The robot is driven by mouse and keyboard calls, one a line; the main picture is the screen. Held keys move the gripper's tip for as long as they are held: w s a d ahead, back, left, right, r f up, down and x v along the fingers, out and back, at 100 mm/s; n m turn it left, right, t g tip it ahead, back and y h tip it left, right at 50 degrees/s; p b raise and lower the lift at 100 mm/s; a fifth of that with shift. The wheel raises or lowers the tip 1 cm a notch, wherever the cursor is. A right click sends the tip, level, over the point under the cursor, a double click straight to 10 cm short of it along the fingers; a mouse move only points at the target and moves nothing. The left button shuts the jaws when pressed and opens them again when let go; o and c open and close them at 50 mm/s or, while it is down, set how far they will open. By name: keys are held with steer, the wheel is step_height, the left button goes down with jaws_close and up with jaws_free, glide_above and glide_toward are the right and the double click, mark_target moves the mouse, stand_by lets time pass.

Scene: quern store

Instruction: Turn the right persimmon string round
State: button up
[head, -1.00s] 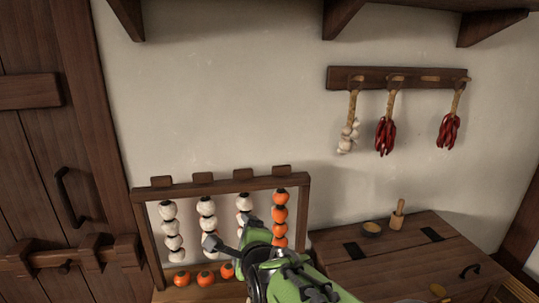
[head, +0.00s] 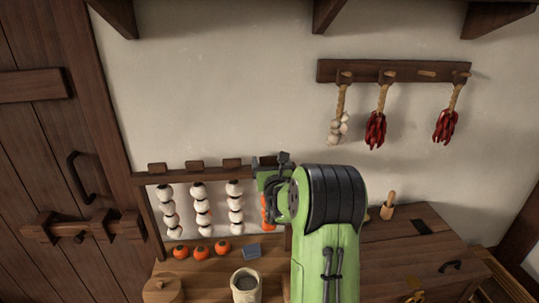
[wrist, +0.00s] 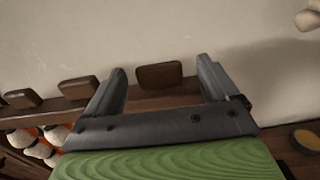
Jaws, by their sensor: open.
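The right persimmon string (head: 267,213) hangs at the right end of a wooden drying frame (head: 205,176). It shows orange in the head view and is mostly hidden behind my arm. The other strings, such as the left one (head: 169,211), look whitish with a little orange. A brown wooden block (wrist: 160,76) on the frame's top bar appears between my gripper's (wrist: 162,68) two fingers in the wrist view. The gripper is open, at the top bar above the right string. I cannot tell whether the fingers touch the block.
Loose orange persimmons (head: 201,253), a small blue-grey block (head: 252,251) and a pale pot (head: 246,284) sit below the frame. A wall rack (head: 395,72) holds garlic and chilli bunches. A wooden chest (head: 410,250) stands at right, a door (head: 50,150) at left.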

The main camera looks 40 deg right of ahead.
mark_target(269, 159)
steer(key=x, duration=0.3)
steer(key=shift+w+a+r+p, duration=0.1)
steer(key=shift+a+r+p, duration=0.1)
steer(key=shift+p, duration=0.15)
steer(key=shift+w+d+f, duration=0.1)
steer(key=shift+w+d, duration=0.1)
steer(key=shift+d, duration=0.05)
steer(key=shift+s, duration=0.1)
steer(key=shift+c, duration=0.3)
steer(key=c, duration=0.9)
